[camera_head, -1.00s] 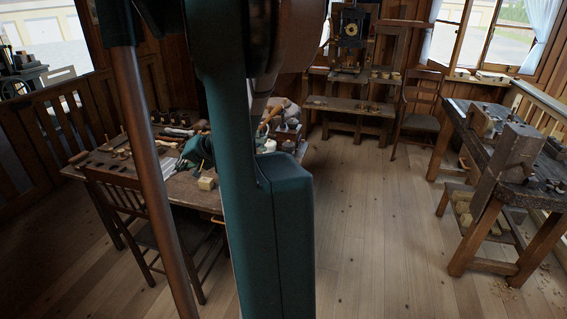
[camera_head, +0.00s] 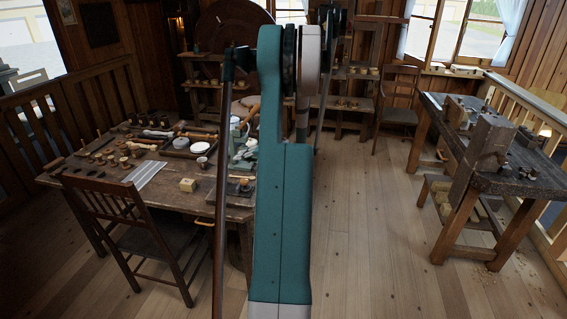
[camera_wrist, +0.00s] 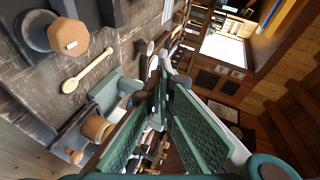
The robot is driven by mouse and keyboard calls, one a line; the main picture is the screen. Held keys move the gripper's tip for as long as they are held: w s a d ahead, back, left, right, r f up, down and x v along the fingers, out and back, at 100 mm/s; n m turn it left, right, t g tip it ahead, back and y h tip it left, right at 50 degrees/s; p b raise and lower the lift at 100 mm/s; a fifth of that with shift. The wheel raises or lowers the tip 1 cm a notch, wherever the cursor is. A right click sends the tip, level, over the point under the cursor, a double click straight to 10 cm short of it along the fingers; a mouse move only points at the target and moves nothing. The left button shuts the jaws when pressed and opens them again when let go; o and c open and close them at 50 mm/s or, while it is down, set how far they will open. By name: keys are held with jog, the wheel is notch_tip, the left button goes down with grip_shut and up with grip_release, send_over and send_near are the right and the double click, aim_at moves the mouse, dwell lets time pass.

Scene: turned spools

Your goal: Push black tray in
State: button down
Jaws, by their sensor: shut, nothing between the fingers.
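A dark shallow tray (camera_head: 178,151) lies on the left worktable. It holds small items, among them a pale round piece near its right end. In the wrist view I cannot pick the tray out with certainty. My gripper (camera_wrist: 166,82) shows in the wrist view with its two green ribbed fingers closed together at the tips and nothing between them. It is above or beside the worktable, near a green tool (camera_wrist: 118,92). In the head view my own arm hides the gripper and part of the table's right end.
The worktable (camera_head: 207,201) carries spools, a pale striped sheet (camera_head: 146,174) and a wooden block (camera_head: 188,185). A spoon (camera_wrist: 88,70) lies near my gripper. A chair (camera_head: 120,225) stands in front. A workbench (camera_head: 490,130) stands at right; the floor between is clear.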

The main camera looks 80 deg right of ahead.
jog(key=s+d+f+m+h, duration=0.1)
jog(key=s+d+f, duration=0.2)
jog(key=s, duration=0.6)
jog(key=s+d+f+m+h, duration=0.2)
jog(key=s+d, duration=0.3)
jog(key=s, duration=0.4)
jog(key=s+d+f+m+h, duration=0.1)
jog(key=s+d+f, duration=0.3)
jog(key=s, duration=0.6)
jog(key=shift+d+f+h, duration=0.2)
jog(key=shift+f+h, duration=0.2)
jog(key=shift+f, duration=0.05)
jog(key=shift+w, duration=0.15)
jog(key=w+a+b+x, duration=0.1)
jog(key=a+b+x, duration=0.1)
jog(key=x, duration=1)
jog(key=shift+w, duration=0.6)
jog(key=shift+d, duration=0.1)
